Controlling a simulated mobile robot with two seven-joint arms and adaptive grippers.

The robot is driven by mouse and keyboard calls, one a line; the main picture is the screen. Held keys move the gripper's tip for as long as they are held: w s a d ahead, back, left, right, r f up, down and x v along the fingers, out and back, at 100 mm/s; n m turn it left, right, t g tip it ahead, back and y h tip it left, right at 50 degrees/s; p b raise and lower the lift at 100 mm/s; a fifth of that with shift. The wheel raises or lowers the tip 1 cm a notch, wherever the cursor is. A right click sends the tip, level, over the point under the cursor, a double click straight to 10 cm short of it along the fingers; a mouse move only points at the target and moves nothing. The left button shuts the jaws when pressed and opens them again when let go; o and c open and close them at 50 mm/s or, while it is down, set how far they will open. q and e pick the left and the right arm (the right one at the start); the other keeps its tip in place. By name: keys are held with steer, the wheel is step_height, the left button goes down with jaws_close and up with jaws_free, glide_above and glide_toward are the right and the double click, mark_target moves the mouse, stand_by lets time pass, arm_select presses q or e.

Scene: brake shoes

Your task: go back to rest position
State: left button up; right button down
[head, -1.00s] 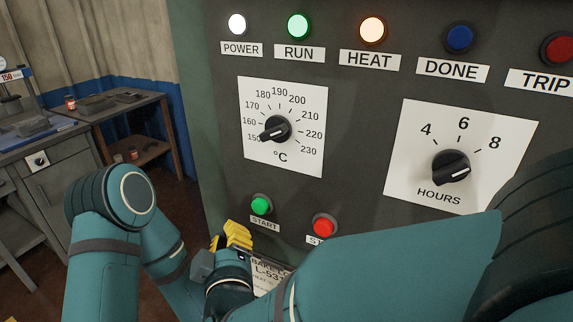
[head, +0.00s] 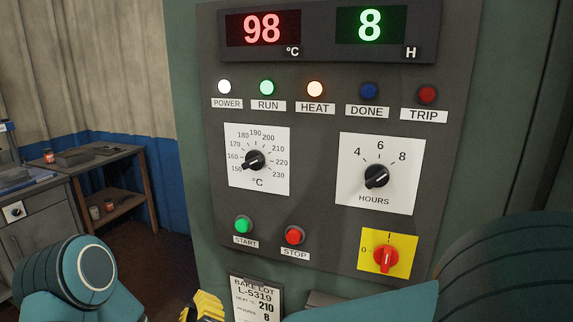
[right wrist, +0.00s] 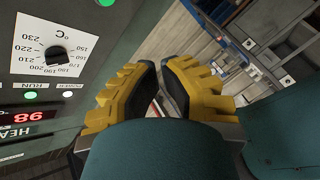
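My right gripper (head: 203,308) shows its yellow fingers at the bottom edge of the head view, in front of the lower part of the oven panel (head: 320,222). In the right wrist view its two yellow fingers with dark pads (right wrist: 158,70) come together at the tips, with nothing held between them. It is apart from the panel. A teal arm joint of mine (head: 80,275) shows at the lower left. My left gripper is not in view.
The panel has a START button (head: 243,224), a STOP button (head: 295,235), two knobs and a red switch (head: 386,255). Displays read 98 °C and 8 H; POWER, RUN and HEAT are lit. A label card (head: 256,300) hangs below. A workbench (head: 100,165) stands at left.

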steer(key=w+d+f+m+g+h, duration=0.1)
steer(key=w+d+f+m+g, duration=0.2)
steer(key=d+f, duration=0.5)
steer(key=w+d+f+m+g+h, duration=0.1)
steer(key=w+d+f+m+g, duration=0.25)
steer(key=f, duration=0.85)
steer(key=s+d+f+m+g+y, duration=0.1)
steer(key=s+d+f+m+g, duration=0.7)
steer(key=s+d+f, duration=0.5)
step_height(320, 180, down, 4)
steer(key=shift+s+r, duration=0.1)
steer(key=shift+s, duration=0.25)
steer(key=shift+d, duration=0.1)
